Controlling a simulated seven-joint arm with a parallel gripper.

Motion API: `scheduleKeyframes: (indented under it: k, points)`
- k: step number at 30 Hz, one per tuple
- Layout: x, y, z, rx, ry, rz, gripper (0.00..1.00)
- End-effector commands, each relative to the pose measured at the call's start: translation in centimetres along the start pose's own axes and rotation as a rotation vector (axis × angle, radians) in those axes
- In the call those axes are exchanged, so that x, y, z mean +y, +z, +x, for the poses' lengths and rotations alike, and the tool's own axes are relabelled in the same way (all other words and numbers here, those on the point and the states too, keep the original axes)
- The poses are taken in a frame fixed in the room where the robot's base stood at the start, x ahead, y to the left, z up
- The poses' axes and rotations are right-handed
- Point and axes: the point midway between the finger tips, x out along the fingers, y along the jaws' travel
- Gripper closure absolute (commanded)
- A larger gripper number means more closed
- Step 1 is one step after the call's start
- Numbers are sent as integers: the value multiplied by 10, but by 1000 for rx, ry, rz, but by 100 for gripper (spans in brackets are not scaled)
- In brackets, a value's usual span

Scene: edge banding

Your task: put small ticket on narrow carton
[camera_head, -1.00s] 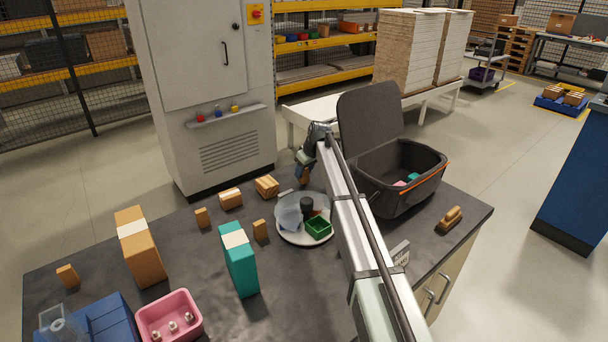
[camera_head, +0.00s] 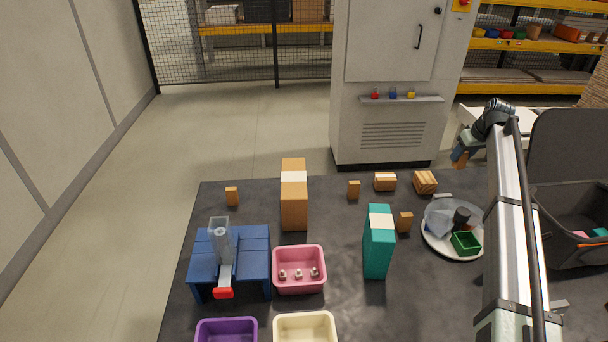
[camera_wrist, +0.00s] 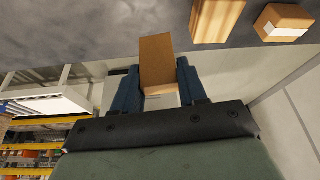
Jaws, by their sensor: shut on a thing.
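My gripper (camera_head: 461,154) is over the far right edge of the dark table. In the wrist view my gripper (camera_wrist: 157,78) has its two blue fingers shut on a small flat brown piece (camera_wrist: 156,55), which sticks out past the fingertips. I cannot tell from its face whether it is the small ticket. A tall narrow brown carton (camera_head: 294,208) with a pale band over its top stands upright at the back left of the table. A narrow teal carton (camera_head: 377,250) with a pale band stands nearer the middle. My gripper is apart from both cartons.
Small brown blocks stand at the back (camera_head: 232,196), (camera_head: 353,190) and beside the teal carton (camera_head: 404,222). A banded box (camera_head: 385,181), a striped block (camera_head: 425,182), a loaded round plate (camera_head: 438,249), a pink bin (camera_head: 299,255) and a blue stand (camera_head: 257,268) occupy the table.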

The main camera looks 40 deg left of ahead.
Motion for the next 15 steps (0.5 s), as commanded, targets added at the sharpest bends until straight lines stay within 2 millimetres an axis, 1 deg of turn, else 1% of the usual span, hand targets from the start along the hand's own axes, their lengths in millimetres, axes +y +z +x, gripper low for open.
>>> scheduleKeyframes:
  k: [1,5,6,11,12,14,15]
  points:
    - [-20,-12,2,1,-9,-22,91]
    - [-70,-41,3,2,-30,-76,91]
    - [-85,-49,3,2,-37,-92,91]
    - [-149,-78,1,1,-65,-158,91]
    - [-166,-85,-1,1,-72,-175,91]
    - [-191,-94,-4,2,-82,-199,91]
    - [-207,-100,-6,2,-88,-215,91]
